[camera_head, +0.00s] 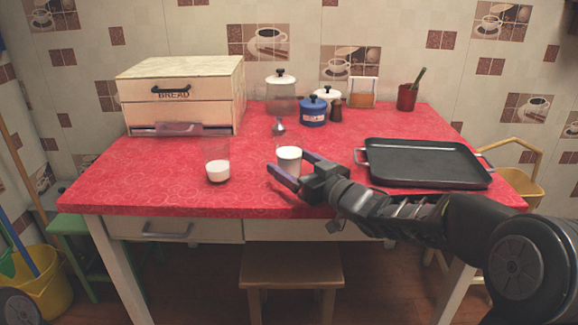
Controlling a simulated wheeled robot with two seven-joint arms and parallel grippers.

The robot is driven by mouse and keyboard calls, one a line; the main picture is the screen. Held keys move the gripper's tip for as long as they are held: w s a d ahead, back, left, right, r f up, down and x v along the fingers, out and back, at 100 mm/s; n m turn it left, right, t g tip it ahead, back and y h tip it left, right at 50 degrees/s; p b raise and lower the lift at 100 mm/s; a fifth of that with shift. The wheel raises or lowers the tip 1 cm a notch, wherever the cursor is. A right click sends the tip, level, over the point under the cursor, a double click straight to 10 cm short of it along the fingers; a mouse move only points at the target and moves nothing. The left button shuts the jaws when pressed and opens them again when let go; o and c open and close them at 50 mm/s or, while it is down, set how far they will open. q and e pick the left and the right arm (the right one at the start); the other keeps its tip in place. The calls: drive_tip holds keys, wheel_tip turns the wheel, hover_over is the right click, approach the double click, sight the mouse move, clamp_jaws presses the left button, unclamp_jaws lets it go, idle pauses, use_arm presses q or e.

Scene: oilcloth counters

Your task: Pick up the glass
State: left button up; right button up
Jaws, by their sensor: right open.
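A clear glass with white contents (289,158) stands upright on the red-covered table, near its front middle. My right gripper (287,163) reaches in from the right and is open. Its two fingers point toward the left, one on the near side of this glass and one on the far side. I cannot tell whether either finger touches it. A second clear glass with a little white in the bottom (217,172) stands to the left, apart from the gripper. My left gripper is not in view.
A black griddle tray (425,164) lies at the right, beyond my right arm. A wooden bread box (182,95) stands at the back left. Jars, a blue canister (313,112) and a red cup (406,97) stand at the back. A stool (291,265) is in front.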

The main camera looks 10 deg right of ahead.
idle(0.6)
drive_tip(key=shift+r, duration=0.1)
clamp_jaws()
idle(0.6)
